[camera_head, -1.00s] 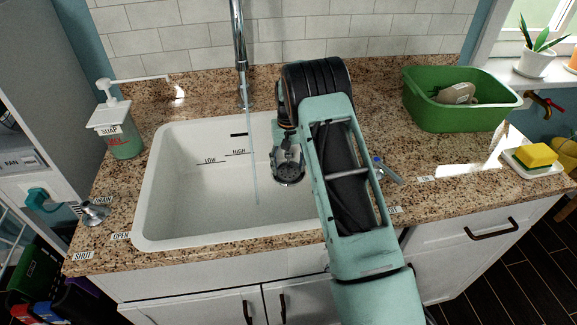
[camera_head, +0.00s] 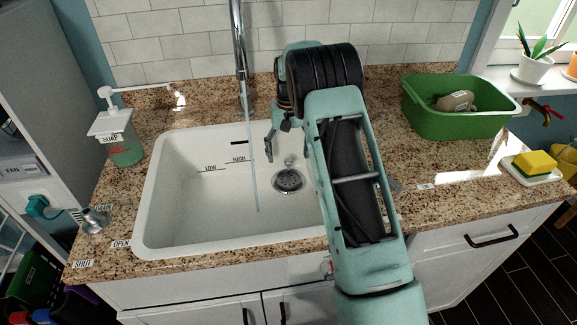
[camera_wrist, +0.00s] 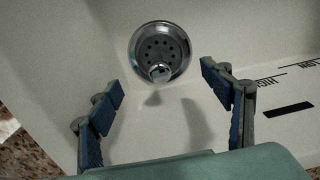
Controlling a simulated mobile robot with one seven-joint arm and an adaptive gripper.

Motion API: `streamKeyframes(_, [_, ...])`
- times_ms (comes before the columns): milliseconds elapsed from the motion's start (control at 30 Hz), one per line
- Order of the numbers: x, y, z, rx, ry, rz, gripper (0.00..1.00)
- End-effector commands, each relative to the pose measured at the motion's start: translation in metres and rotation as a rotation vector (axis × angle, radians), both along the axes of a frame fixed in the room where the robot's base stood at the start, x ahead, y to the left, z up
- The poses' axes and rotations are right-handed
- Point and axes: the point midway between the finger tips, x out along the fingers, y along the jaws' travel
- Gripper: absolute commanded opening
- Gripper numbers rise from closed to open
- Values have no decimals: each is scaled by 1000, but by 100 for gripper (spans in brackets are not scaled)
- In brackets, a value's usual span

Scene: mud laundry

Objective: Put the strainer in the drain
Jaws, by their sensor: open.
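The strainer (camera_head: 288,181) is a round metal disc with holes and a small knob. It lies in the drain at the right part of the white sink's floor. In the wrist view the strainer (camera_wrist: 154,48) sits inside the drain's metal rim (camera_wrist: 134,58), knob toward me; I cannot tell whether it is fully seated. My gripper (camera_head: 280,143) is open and empty, above the strainer and apart from it. In the wrist view its two blue-padded fingers (camera_wrist: 162,82) are spread wide, with the strainer beyond them. My arm hides the sink's right side.
The faucet (camera_head: 239,50) stands behind the sink (camera_head: 185,215), with a thin stream falling left of the drain. A soap dispenser (camera_head: 122,150) and a drain knob (camera_head: 94,220) are at left. A green tub (camera_head: 460,120) and a yellow sponge (camera_head: 535,160) are at right.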

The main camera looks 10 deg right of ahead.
Motion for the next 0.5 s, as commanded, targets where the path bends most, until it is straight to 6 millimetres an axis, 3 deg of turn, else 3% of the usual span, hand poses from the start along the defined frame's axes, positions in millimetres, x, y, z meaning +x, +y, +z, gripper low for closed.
streamKeyframes(200, [0,0,29,1,1,0,72])
streamKeyframes(500, [0,0,34,0,1,0,72])
